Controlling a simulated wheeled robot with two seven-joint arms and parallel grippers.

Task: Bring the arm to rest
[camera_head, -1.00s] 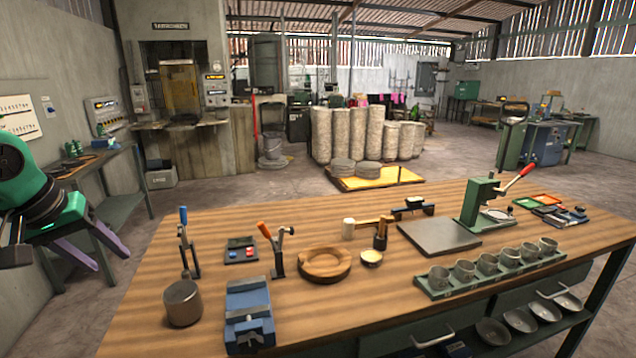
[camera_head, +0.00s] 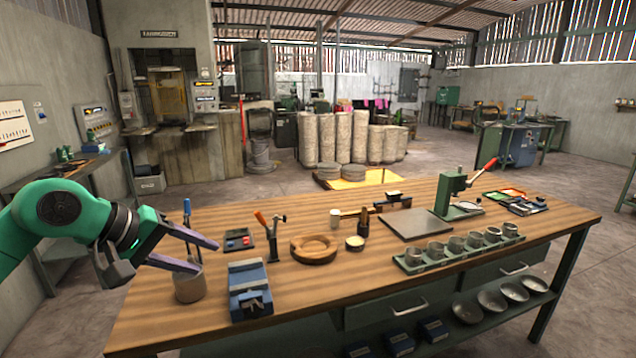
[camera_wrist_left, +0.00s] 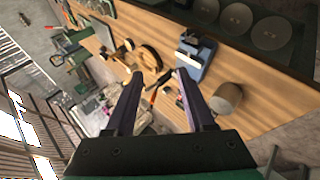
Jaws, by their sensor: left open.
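My left gripper (camera_head: 207,257) is open and empty in the head view. It is in front of the table's left end, and its purple fingers overlap the grey metal cylinder (camera_head: 190,287) in the picture. I cannot tell whether they touch. In the left wrist view the open fingers of my left gripper (camera_wrist_left: 166,98) have nothing between them that they grip. The cylinder shows right of the fingers there (camera_wrist_left: 227,98). My right gripper is not in view.
The wooden table (camera_head: 300,292) carries a blue vise (camera_head: 249,290), a wooden ring (camera_head: 314,248), an orange-handled tool (camera_head: 270,235), a tray of metal cups (camera_head: 458,249) and a green lever press (camera_head: 452,196). Metal bowls (camera_head: 490,299) lie on the shelf below.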

